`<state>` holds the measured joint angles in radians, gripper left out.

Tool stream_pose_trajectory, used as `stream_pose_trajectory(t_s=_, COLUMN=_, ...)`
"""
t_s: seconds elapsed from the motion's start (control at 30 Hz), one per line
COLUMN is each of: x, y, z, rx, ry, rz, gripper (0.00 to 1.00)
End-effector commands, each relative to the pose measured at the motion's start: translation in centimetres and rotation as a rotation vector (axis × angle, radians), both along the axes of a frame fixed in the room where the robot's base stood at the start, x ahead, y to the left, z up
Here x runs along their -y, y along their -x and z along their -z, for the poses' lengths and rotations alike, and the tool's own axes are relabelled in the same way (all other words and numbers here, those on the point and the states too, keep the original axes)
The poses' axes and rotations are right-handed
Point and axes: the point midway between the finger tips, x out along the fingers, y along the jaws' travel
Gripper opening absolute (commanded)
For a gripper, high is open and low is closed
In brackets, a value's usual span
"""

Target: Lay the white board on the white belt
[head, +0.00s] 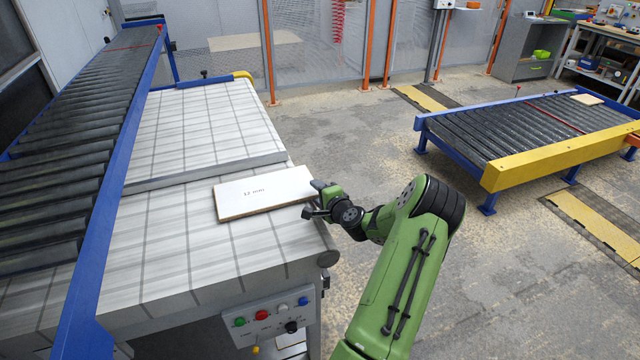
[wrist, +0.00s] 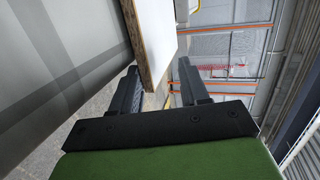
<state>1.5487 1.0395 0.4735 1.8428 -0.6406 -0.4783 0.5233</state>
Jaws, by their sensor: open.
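The white board (head: 262,192), a flat pale panel with small print on top, lies on the white belt (head: 190,240) near its right edge. My gripper (head: 314,207) is at the board's right end, by the belt's edge. In the wrist view, the end of the board (wrist: 158,40) with its light brown edge reaches in between the two fingers of my gripper (wrist: 158,80). The fingers are apart, with a clear gap on the right finger's side. Whether the left finger touches the board cannot be told.
A metal strip (head: 205,172) crosses the belt just behind the board. A black roller conveyor (head: 75,120) with a blue rail runs along the left. A button panel (head: 270,315) is on the belt's front. Another roller conveyor (head: 500,130) stands right, with open floor between.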

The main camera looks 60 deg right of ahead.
Motion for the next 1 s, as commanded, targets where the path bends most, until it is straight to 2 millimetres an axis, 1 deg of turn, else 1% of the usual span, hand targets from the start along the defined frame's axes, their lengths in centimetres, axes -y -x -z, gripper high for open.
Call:
stream_pose_trajectory(t_s=0.03, x=-0.15, y=-0.15, z=-0.56, rx=-0.009, ry=-0.007, rz=-0.005, gripper=0.45)
stream_pose_trajectory(t_s=0.07, x=-0.15, y=-0.15, z=-0.61, rx=-0.014, ry=-0.011, rz=-0.005, gripper=0.45)
stream_pose_trajectory(t_s=1.0, x=-0.12, y=0.14, z=-1.26, rx=-0.257, ry=-0.131, rz=-0.002, gripper=0.45)
